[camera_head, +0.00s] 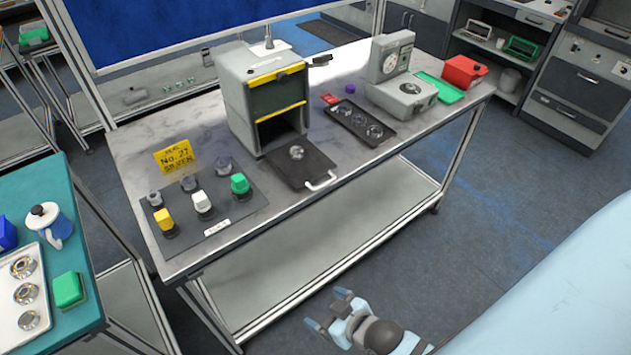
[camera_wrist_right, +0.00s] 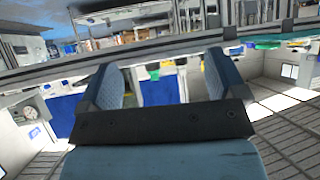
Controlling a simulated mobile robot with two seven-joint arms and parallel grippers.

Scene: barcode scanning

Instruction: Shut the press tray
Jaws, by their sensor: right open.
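The press (camera_head: 262,97) is a grey box with yellow-striped edges, standing on the metal table. Its dark tray (camera_head: 305,170) is pulled out at the front, with a white handle (camera_head: 322,182) at its near edge. A round metal part (camera_head: 297,152) sits on the tray. My right gripper (camera_head: 327,308) is low at the bottom of the head view, in front of the table and apart from the tray. It is open and empty; its two fingers (camera_wrist_right: 164,88) stand apart in the right wrist view. My left gripper does not show.
A dark mat (camera_head: 205,205) with coloured knobs lies left of the tray. A black tray (camera_head: 360,122) with round parts, a dial gauge (camera_head: 391,58) and a red bin (camera_head: 464,71) stand to the right. A teal table (camera_head: 40,180) is at the left. The floor before the table's right end is clear.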

